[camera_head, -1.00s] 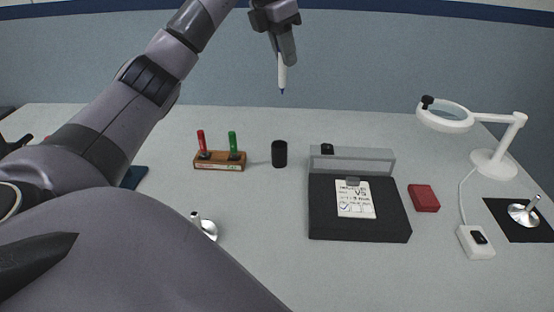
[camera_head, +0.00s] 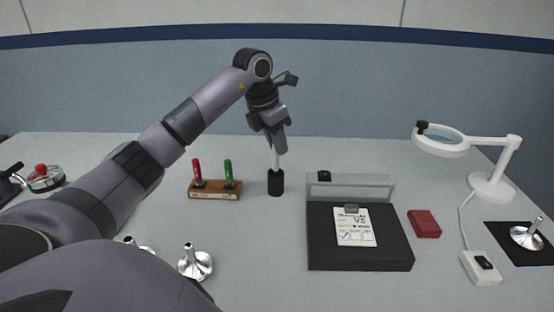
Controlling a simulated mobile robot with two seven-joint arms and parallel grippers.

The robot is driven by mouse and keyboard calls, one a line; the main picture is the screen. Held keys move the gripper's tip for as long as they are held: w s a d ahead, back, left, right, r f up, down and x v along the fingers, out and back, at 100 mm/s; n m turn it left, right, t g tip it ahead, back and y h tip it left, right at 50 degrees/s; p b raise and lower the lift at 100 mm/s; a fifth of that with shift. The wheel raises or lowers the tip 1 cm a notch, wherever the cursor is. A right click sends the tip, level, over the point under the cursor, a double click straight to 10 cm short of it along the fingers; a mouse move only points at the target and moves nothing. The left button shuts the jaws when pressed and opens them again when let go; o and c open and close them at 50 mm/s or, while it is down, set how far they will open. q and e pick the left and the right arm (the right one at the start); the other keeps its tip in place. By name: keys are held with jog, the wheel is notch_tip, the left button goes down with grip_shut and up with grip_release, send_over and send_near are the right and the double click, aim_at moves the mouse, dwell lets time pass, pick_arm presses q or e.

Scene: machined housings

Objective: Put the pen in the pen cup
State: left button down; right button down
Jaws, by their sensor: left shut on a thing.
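The pen (camera_head: 275,158) is white and hangs nearly upright below my left gripper (camera_head: 279,146), which is shut on its upper part. The pen cup (camera_head: 275,184) is a small black cylinder standing on the table, right of the wooden stand. The pen's lower end meets the cup's mouth in the picture, and its tip is hidden, seemingly inside the cup. How deep it sits cannot be told. My right gripper is not in view.
A wooden stand (camera_head: 215,195) with a red and a green marker is left of the cup. A black case (camera_head: 391,250) with a paper sheet (camera_head: 355,227) is at right. A red box (camera_head: 424,223), a magnifier lamp (camera_head: 493,186) and shiny metal parts (camera_head: 196,264) also stand on the table.

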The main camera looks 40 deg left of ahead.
aim_at(278, 160)
pick_arm(q)
jog(key=shift+f, duration=2.25)
jog(key=shift+f, duration=0.1)
jog(key=shift+f, duration=0.1)
jog(key=c, duration=1.1)
grip_release()
jog(key=shift+o, duration=0.2)
jog(key=shift+r, duration=0.55)
jog(key=v, duration=1.1)
jog(key=shift+s+r, duration=0.1)
jog(key=shift+s, duration=0.1)
